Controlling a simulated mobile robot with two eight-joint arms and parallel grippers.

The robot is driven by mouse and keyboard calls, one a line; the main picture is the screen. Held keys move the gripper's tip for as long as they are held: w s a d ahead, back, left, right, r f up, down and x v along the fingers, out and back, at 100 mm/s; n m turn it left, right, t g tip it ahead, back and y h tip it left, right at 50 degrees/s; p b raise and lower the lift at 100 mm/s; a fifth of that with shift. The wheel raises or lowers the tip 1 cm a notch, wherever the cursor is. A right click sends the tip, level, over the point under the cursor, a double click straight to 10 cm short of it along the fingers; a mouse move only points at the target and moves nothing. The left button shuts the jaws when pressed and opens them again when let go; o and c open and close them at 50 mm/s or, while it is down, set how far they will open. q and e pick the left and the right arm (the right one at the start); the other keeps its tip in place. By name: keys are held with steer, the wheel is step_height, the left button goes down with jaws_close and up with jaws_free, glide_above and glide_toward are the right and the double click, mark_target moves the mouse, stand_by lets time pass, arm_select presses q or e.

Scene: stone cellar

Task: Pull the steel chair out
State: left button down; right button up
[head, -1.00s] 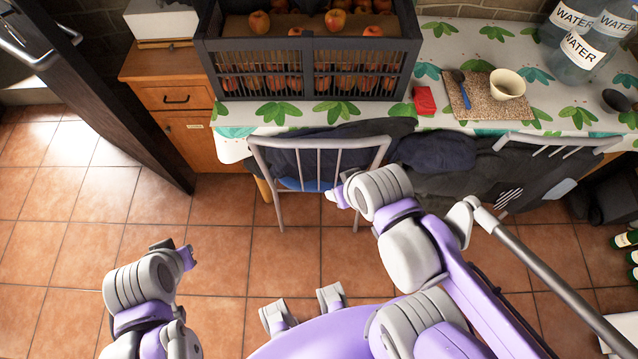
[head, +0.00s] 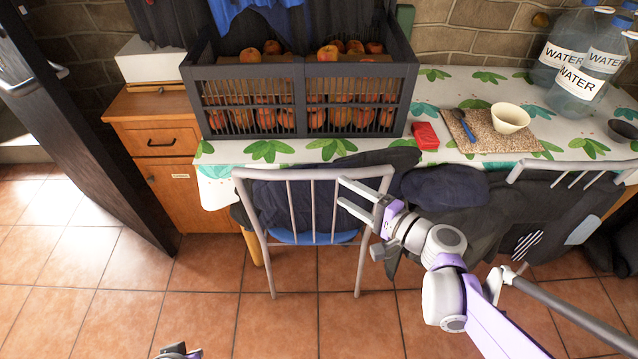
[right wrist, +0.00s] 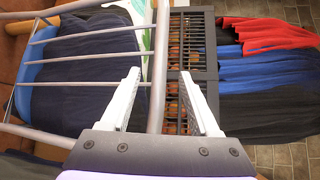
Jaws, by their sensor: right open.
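The steel chair (head: 313,174) stands at the table, its back facing me. A blue seat (head: 312,237) shows between its bars, and dark cloth lies behind them. My right gripper (head: 341,192) is open and empty at the right part of the chair's back. In the right wrist view the chair's top rail (right wrist: 158,60) runs between the two spread fingers (right wrist: 158,85); I cannot tell whether they touch it. Only a small piece of my left gripper (head: 178,352) shows at the bottom edge of the head view, its jaws unclear.
A table with a leafy cloth (head: 455,90) bears a crate of apples (head: 300,72), a red box (head: 425,136), a bowl (head: 510,118) and water bottles (head: 583,75). A second chair (head: 562,165) stands right. A wooden cabinet (head: 150,118) stands left. The tiled floor before the chair is clear.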

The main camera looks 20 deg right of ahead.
mark_target(319, 178)
steer(key=b+x, duration=0.1)
steer(key=x, duration=0.9)
steer(key=shift+w+a+b, duration=0.2)
steer(key=shift+a+b, duration=0.05)
steer(key=shift+b, duration=0.1)
jaws_close()
stand_by(0.9)
